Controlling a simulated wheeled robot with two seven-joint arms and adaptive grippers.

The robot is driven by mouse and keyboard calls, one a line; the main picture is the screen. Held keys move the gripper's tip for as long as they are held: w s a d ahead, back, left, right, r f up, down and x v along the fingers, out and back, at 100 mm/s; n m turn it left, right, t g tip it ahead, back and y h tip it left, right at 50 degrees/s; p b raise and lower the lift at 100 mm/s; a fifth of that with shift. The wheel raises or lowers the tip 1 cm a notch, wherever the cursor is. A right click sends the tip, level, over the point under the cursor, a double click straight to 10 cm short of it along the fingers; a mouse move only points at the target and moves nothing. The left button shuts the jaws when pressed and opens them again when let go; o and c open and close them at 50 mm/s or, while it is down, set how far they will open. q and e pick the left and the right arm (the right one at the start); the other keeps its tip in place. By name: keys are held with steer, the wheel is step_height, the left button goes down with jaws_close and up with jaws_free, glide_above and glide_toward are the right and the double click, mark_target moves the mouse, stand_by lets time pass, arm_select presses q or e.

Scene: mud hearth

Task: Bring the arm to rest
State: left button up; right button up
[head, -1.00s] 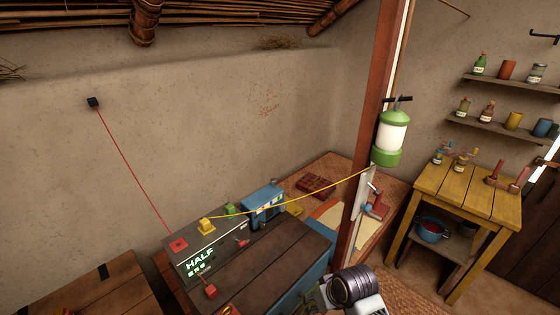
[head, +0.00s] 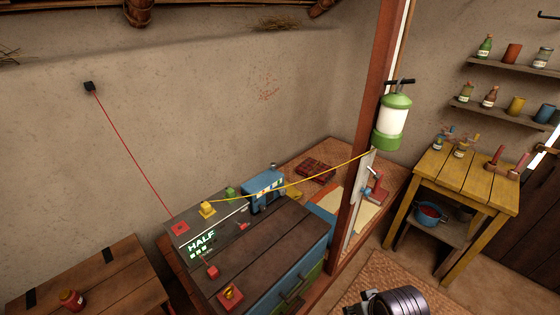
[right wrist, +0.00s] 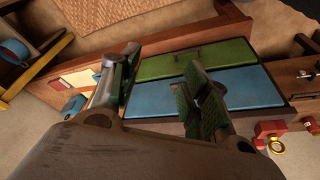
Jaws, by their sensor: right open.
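My right gripper (right wrist: 160,76) is in the right wrist view, with its two fingers spread apart and nothing between them. Beyond the fingers are the green drawer front (right wrist: 200,58) and blue drawer front (right wrist: 245,88) of the cabinet; I see no contact with them. In the head view only a dark, rounded part of my arm shows at the bottom edge, right of the cabinet, and the fingers are out of frame. My left gripper is in neither view.
The cabinet top (head: 255,250) holds a lit HALF panel (head: 201,243), a blue box (head: 263,190) and small coloured knobs. A yellow table (head: 455,180) stands at right. Woven matting covers floor between.

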steer(key=s+d+f+g+b, duration=0.1)
steer(key=s+f, duration=0.1)
steer(key=f, duration=1.6)
steer(key=s+f+b, duration=0.1)
steer(key=s+f, duration=0.1)
steer(key=f, duration=1.5)
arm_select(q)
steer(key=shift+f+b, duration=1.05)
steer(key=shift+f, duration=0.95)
arm_select(e)
steer(key=s+d+f, duration=0.2)
steer(key=s+f, duration=0.8)
steer(key=s, duration=0.1)
steer(key=s+d+f+g, duration=0.1)
steer(key=s+d+f, duration=0.1)
steer(key=s+f, duration=0.8)
steer(key=shift+s+f+g, duration=0.3)
steer(key=shift+s+f, duration=0.1)
steer(key=shift+f, duration=0.4)
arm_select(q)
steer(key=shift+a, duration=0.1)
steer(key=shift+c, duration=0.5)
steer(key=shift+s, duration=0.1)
